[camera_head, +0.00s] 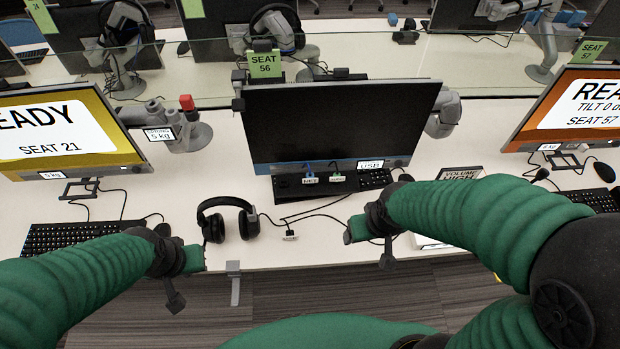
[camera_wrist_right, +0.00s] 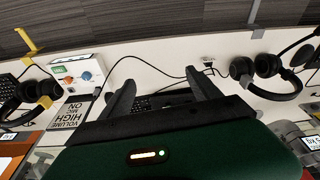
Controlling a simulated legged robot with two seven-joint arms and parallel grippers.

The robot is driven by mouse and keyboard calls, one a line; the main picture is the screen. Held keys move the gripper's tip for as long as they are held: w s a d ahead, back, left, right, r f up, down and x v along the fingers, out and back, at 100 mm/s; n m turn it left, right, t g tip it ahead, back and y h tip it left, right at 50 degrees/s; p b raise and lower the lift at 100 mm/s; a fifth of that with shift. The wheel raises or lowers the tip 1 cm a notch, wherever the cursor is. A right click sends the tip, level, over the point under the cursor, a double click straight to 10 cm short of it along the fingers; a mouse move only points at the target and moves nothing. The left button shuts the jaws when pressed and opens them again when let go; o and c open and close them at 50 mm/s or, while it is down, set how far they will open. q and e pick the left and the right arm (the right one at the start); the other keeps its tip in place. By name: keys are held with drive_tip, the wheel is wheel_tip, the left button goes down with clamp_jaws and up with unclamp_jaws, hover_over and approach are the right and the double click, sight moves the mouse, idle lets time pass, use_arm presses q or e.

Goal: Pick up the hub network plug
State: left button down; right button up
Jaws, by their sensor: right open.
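A small pale plug end (camera_head: 290,236) lies on the desk near the headset, on a dark cable; it also shows in the right wrist view (camera_wrist_right: 208,60). A blue plug (camera_head: 308,168) and a green plug (camera_head: 336,174) with small labels sit at the dark hub under the centre monitor. My left gripper (camera_head: 186,277) is open and empty, left of the headset.
A black headset (camera_head: 227,219) lies left of the pale plug. The centre monitor (camera_head: 340,122) stands behind, with a keyboard (camera_head: 374,179) under it. Thin cables cross the desk between.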

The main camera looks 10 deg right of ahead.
drive_tip(key=shift+w, duration=0.1)
drive_tip(key=shift+c, duration=0.9)
drive_tip(key=shift+m+t, duration=0.4)
drive_tip(key=w+a+b, duration=0.1)
drive_tip(key=w, duration=0.3)
drive_tip(key=w+a+f+b, duration=0.1)
drive_tip(key=w+b, duration=0.1)
drive_tip(key=w, duration=0.2)
drive_tip(key=w+f+b, duration=0.1)
drive_tip(key=w, duration=0.3)
drive_tip(key=shift+w+a+b, duration=0.15)
drive_tip(key=shift+a+b, duration=0.2)
drive_tip(key=shift+a, duration=0.05)
drive_tip(key=c, duration=0.3)
drive_tip(key=t+b, duration=0.1)
drive_tip(key=b, duration=0.1)
hover_over(310, 174)
drive_tip(key=s, duration=0.4)
wheel_tip(310, 174, down, 6)
drive_tip(key=shift+m+h, duration=0.3)
drive_tip(key=x, duration=0.9)
drive_tip(key=shift+w+a+f, duration=0.15)
drive_tip(key=shift+a+f, duration=0.2)
drive_tip(key=shift+f, duration=0.05)
drive_tip(key=shift+w+d+f, duration=0.1)
drive_tip(key=shift+w+f, duration=0.15)
drive_tip(key=shift+f, duration=0.1)
